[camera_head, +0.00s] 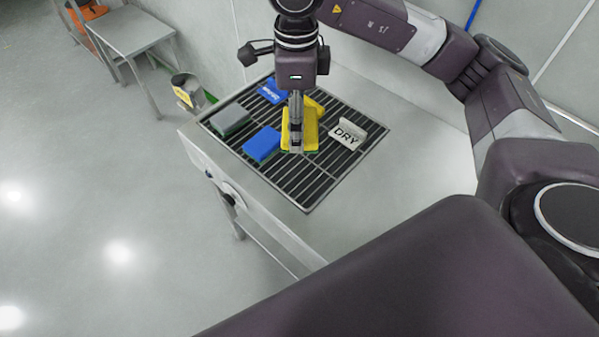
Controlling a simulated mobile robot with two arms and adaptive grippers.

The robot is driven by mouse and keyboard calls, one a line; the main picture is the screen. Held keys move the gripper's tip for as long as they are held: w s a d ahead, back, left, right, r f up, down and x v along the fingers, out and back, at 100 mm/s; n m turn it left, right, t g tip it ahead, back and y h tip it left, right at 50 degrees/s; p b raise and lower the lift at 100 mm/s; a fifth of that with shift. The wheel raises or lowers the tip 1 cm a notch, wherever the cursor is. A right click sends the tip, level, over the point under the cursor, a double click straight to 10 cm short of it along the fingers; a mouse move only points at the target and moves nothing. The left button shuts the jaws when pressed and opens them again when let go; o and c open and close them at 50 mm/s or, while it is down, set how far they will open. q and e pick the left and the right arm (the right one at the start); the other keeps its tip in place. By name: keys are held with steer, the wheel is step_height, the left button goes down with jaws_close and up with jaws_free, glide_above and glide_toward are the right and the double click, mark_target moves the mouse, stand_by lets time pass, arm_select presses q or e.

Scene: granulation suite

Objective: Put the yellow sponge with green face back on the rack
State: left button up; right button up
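The yellow sponge with a green face (309,138) is at the middle of the dark slatted rack (298,187), with a green edge showing along its bottom. My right gripper (296,147) comes down from above, directly in front of this sponge, and hides part of it. The fingers look narrow and side-on, so I cannot tell whether they are open or shut on the sponge. Whether the sponge touches the slats is also unclear. Another yellow piece (315,104) shows just behind the gripper. My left gripper is not in view.
On the rack are a blue sponge (262,144), a grey-green sponge (231,122), a blue sign (271,92) at the back and a white DRY sign (347,135) at right. The rack's front slats are bare.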

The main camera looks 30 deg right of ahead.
steer(key=m, duration=0.2)
steer(key=w+r+m, duration=0.1)
steer(key=m, duration=0.1)
steer(key=shift+d, duration=0.25)
steer(key=m, duration=0.2)
steer(key=r+m, duration=0.1)
steer(key=shift+w+d+m+p, duration=0.3)
steer(key=shift+w+p, duration=0.05)
steer(key=shift+w, duration=0.05)
steer(key=shift+m, duration=0.3)
steer(key=shift+f, duration=0.25)
step_height(320, 180, down, 15)
steer(key=shift+r+p, duration=0.15)
steer(key=shift+p, duration=0.6)
step_height(320, 180, down, 4)
steer(key=shift+f+p, duration=0.1)
steer(key=shift+p, duration=0.45)
steer(key=shift+f, duration=0.3)
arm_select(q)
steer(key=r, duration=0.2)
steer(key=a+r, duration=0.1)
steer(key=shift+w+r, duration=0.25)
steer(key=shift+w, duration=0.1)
